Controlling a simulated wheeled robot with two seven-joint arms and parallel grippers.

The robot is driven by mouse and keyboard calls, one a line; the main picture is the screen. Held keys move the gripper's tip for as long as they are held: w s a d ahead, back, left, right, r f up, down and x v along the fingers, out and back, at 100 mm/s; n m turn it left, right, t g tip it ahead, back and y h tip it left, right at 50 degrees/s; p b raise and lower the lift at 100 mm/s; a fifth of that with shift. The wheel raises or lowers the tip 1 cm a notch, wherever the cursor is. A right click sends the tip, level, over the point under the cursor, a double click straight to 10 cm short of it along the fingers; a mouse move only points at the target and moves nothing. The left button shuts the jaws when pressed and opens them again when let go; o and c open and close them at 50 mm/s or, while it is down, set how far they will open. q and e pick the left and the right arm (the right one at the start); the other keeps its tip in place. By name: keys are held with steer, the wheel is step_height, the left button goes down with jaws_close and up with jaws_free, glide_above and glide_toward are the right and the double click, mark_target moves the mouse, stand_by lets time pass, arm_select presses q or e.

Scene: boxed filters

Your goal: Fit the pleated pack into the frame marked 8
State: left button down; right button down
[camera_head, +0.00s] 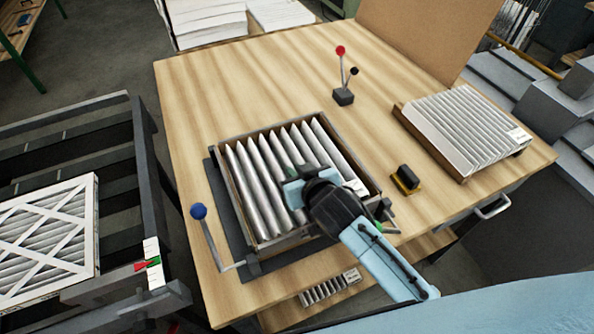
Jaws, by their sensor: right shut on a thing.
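A pleated pack (255,185) with silver-white pleats lies within a thin-walled wooden frame (232,205) on a dark fixture plate on the table. Its pleats show inside the frame walls; I cannot tell whether it is fully seated. A small white label (356,187) shows at the right side, but no number is legible. My right gripper (293,188) reaches in from the lower right and is shut on the pack near its middle. The gripper and wrist hide the pack's front right part. My left gripper is not in view.
A lever with a blue knob (198,211) stands at the fixture's left front. A second pleated panel (465,125) lies at the table's right. A black-and-yellow block (406,179) and a red-and-black lever box (343,96) stand nearby. A crossed-strip filter (50,240) lies on the left rack.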

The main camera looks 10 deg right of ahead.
steer(key=c, duration=1.8)
jaws_free()
steer(key=shift+r+p, duration=1.3)
steer(key=shift+p, duration=0.1)
steer(key=shift+r, duration=0.95)
steer(key=o, duration=0.6)
